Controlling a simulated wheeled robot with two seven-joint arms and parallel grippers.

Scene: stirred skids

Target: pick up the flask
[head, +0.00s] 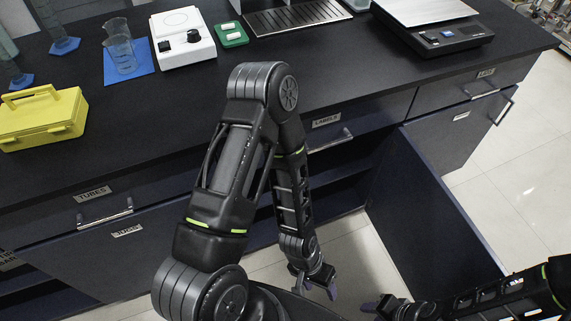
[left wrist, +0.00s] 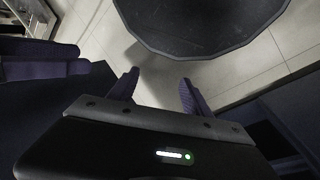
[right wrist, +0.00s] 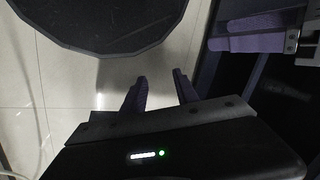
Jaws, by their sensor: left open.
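Clear glassware (head: 122,58) stands on a blue mat (head: 146,71) at the back left of the bench in the head view. It looks like a beaker or flask, and I cannot tell which. My left gripper (head: 317,287) hangs low in front of the bench, far from the glass. In the left wrist view its two fingers (left wrist: 157,90) are apart with nothing between them. My right gripper (head: 375,306) is at the lower right of the head view, also away from the bench top. In the right wrist view its fingers (right wrist: 160,87) are apart and empty.
A yellow box (head: 42,118), white stirrer (head: 182,38), green tray (head: 231,35) and balance (head: 432,28) stand on the bench. Glass cylinders on blue bases (head: 64,46) stand at left. An open cabinet door (head: 440,215) juts out at right. The bench's front middle is clear.

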